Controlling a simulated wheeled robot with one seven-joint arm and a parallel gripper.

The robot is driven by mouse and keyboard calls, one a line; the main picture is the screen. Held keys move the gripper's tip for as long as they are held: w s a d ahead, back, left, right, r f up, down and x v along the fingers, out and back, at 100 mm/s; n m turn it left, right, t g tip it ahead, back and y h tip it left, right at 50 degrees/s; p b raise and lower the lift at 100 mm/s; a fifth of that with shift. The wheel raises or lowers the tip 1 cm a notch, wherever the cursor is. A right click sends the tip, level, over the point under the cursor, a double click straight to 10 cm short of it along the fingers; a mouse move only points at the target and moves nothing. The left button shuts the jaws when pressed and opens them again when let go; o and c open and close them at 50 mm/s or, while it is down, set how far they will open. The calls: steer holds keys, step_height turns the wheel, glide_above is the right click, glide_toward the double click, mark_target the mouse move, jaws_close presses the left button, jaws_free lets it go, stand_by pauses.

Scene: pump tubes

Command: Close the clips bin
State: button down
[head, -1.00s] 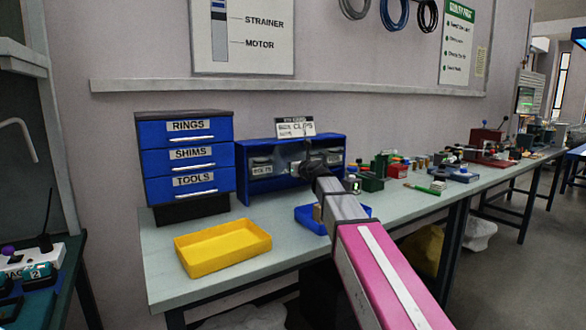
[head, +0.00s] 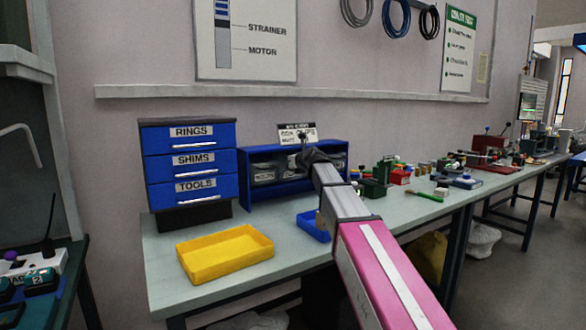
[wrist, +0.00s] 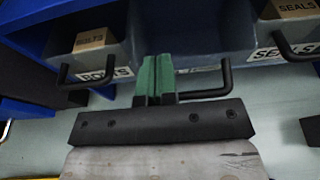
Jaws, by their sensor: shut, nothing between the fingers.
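The blue bin rack (head: 290,187) stands on the bench against the wall. In the wrist view, a grey middle bin (wrist: 198,38) with a black bar handle (wrist: 205,94) sits between the bolts bin (wrist: 98,62) and the seals bin (wrist: 276,44). Its label is mostly hidden behind my fingers, so I cannot read it as clips. My gripper (wrist: 153,76) is shut and empty, its green fingers together in front of this bin, at the handle's left end. I cannot tell whether they touch. In the head view, my arm hides the middle bin.
A blue drawer unit (head: 190,163) stands left of the rack. A yellow tray (head: 225,254) lies on the bench in front, and a small blue tray (head: 311,227) lies beside my arm. Several small parts fill the bench to the right. Bare bench shows around the yellow tray.

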steer(key=shift+w+a+r, duration=0.3)
steer(key=shift+w+a, duration=0.1)
steer(key=shift+w, duration=0.2)
steer(key=shift+w+a+r, duration=0.3)
steer(key=shift+w+a, duration=0.05)
steer(key=shift+w, duration=0.2)
